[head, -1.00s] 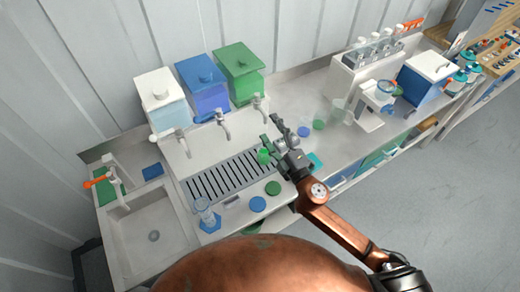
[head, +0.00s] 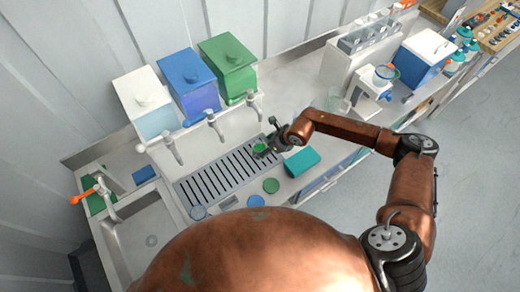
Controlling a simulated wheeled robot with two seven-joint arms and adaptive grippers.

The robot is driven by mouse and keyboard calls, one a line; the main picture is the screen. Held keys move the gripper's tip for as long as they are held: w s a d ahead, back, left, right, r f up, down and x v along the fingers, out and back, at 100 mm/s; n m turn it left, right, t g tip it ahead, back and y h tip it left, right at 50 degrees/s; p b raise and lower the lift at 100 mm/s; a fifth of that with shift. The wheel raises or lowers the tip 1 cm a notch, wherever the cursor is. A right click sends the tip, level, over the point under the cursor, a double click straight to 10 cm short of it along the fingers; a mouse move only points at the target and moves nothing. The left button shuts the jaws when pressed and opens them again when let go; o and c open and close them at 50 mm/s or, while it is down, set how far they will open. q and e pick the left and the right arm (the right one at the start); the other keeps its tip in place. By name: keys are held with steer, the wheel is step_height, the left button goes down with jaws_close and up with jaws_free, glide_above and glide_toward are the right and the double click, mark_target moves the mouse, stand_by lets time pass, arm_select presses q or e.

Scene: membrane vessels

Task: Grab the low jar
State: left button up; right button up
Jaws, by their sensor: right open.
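A small low vessel with green in it (head: 261,148), which looks like the low jar, stands at the right end of the slotted drain grate (head: 226,172). My right gripper (head: 268,143) is open right at the vessel, its fingers close around or beside it. I cannot tell whether they touch it. The gripper and wrist partly cover the vessel. My left gripper is not in view.
White (head: 147,100), blue (head: 190,80) and green (head: 229,65) tanks with taps stand behind the grate. A teal block (head: 302,162), green disc (head: 271,185), blue disc (head: 256,201) and glass cylinder (head: 198,212) are near the front. A glass beaker (head: 337,101) stands farther right.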

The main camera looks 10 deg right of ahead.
mark_target(262, 146)
steer(key=p+x, duration=0.1)
steer(key=x, duration=0.3)
steer(key=shift+w+d+f, duration=0.1)
steer(key=shift+w+d, duration=0.05)
steer(key=shift+w, duration=0.1)
steer(key=shift+w+f, duration=0.1)
steer(key=shift+f, duration=0.2)
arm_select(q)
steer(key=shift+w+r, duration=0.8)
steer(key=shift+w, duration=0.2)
arm_select(e)
steer(key=c, duration=0.5)
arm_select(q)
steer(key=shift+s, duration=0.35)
arm_select(e)
steer(key=c, duration=1)
steer(key=shift+r, duration=0.1)
steer(key=shift+c, duration=0.2)
